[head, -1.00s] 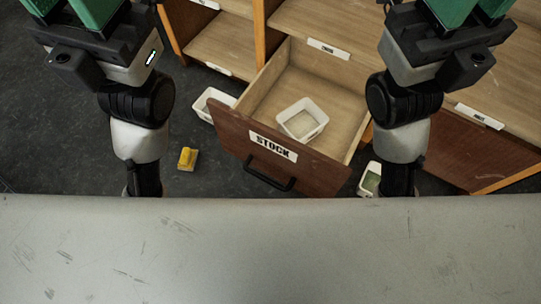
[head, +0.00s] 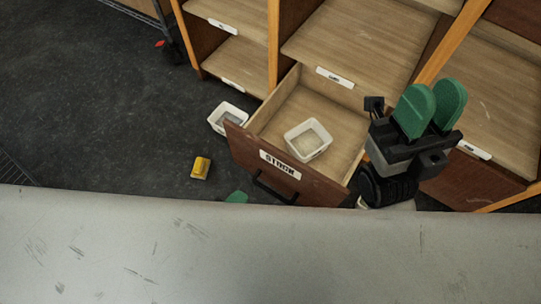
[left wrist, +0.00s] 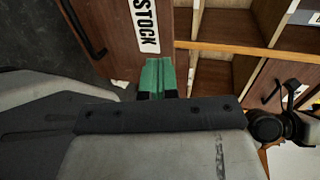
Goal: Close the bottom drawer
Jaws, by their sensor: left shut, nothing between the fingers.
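The bottom drawer (head: 239,151), with a brown front labelled STOCK and a black handle (head: 272,190), stands pulled out of the shelf unit. A white bin (head: 308,139) sits inside it. My left gripper (head: 237,197) shows only as a green tip above the grey edge, just left of the handle in the head view. In the left wrist view its green fingers (left wrist: 155,78) are shut and empty beside the STOCK label (left wrist: 145,25); contact with the front cannot be told. My right gripper (head: 434,97) is raised right of the drawer, its green fingers apart and empty.
A white bin (head: 226,118) and a yellow object (head: 201,168) are on the dark floor left of the drawer. A wheeled rack (head: 168,45) stands at the upper left. The floor between is clear. A grey surface (head: 250,255) fills the foreground.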

